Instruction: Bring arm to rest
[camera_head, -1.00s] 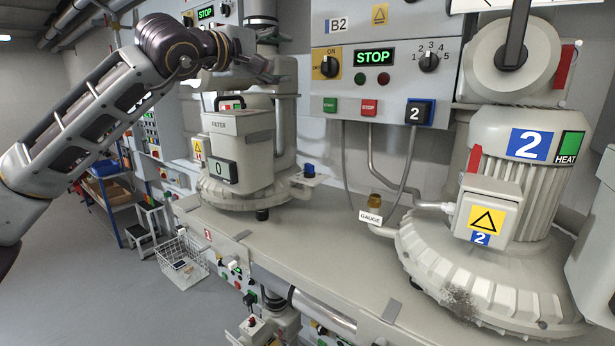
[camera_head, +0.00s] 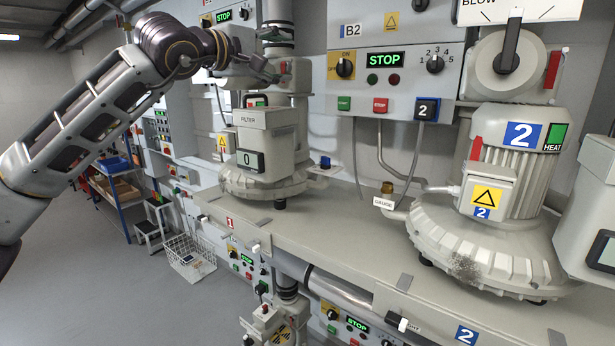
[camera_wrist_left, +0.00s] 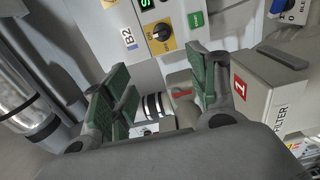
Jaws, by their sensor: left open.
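My left arm comes in from the left in the head view, and its gripper (camera_head: 268,66) is raised in front of the wall panels, above the blower with the filter box (camera_head: 265,140). In the left wrist view the left gripper (camera_wrist_left: 160,105) has its two green-padded fingers spread apart, with nothing between them. The B2 control panel (camera_head: 390,70) is to the right of the gripper, and it also shows beyond the fingers in the wrist view (camera_wrist_left: 150,35). Blower 2 (camera_head: 490,215) stands on the bench at right. My right gripper is not in view.
The grey bench (camera_head: 345,225) runs along the wall, with a gauge (camera_head: 386,197) on it. A wire basket (camera_head: 188,255) and a blue shelf (camera_head: 118,195) stand on the floor at left.

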